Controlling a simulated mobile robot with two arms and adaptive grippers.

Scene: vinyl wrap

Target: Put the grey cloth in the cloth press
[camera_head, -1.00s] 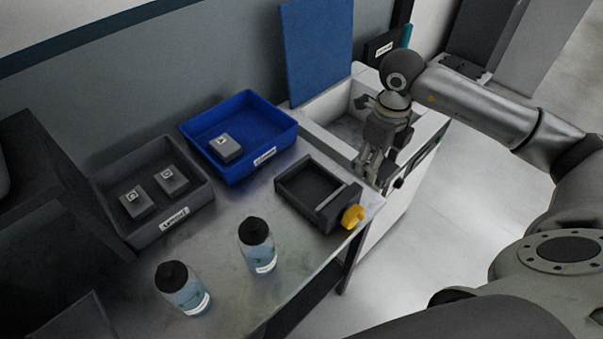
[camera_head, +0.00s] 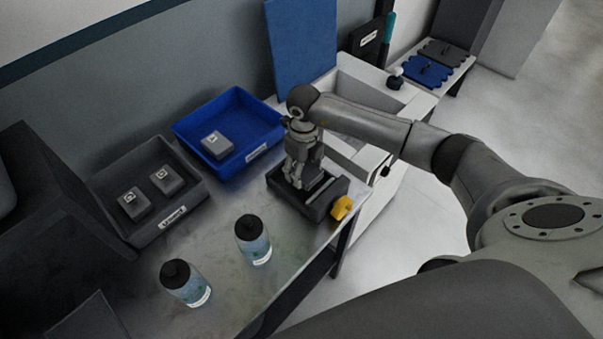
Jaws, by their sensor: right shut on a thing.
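The cloth press (camera_head: 322,211), a dark open box with a yellow knob (camera_head: 342,208), stands near the front right edge of the metal table. My right gripper (camera_head: 305,182) points down over the box, its fingers at or just inside the opening. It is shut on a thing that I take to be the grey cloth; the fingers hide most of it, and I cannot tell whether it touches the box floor. My left gripper is not in view.
A blue bin (camera_head: 262,161) with one grey block and a dark grey bin (camera_head: 192,207) with two blocks stand behind. Two bottles (camera_head: 253,240) (camera_head: 186,284) stand in front. A white basin (camera_head: 405,98) is on the right. A blue board (camera_head: 300,50) leans at the back.

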